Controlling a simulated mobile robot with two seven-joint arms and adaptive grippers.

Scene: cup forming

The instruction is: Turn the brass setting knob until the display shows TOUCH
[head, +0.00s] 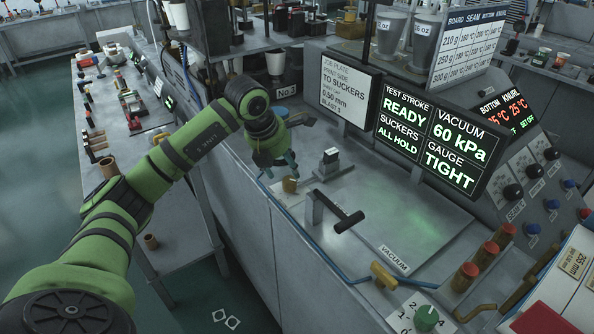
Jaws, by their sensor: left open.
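A small brass knob (289,185) sits on the machine's grey top, near its left edge. My left gripper (279,168) is open and points down, its fingertips close above and slightly left of the knob; I cannot tell whether they touch it. The display (433,134) reads TEST STROKE READY, SUCKERS ALL HOLD, VACUUM 60 kPa and GAUGE TIGHT. My right gripper is not in view.
A black-handled lever (335,210) stands right of the knob, and a small block with a dark top (330,160) behind it. A yellow valve (384,275) sits by the VACUUM label. A job plate sign (345,90) stands behind. The plate between lever and display is clear.

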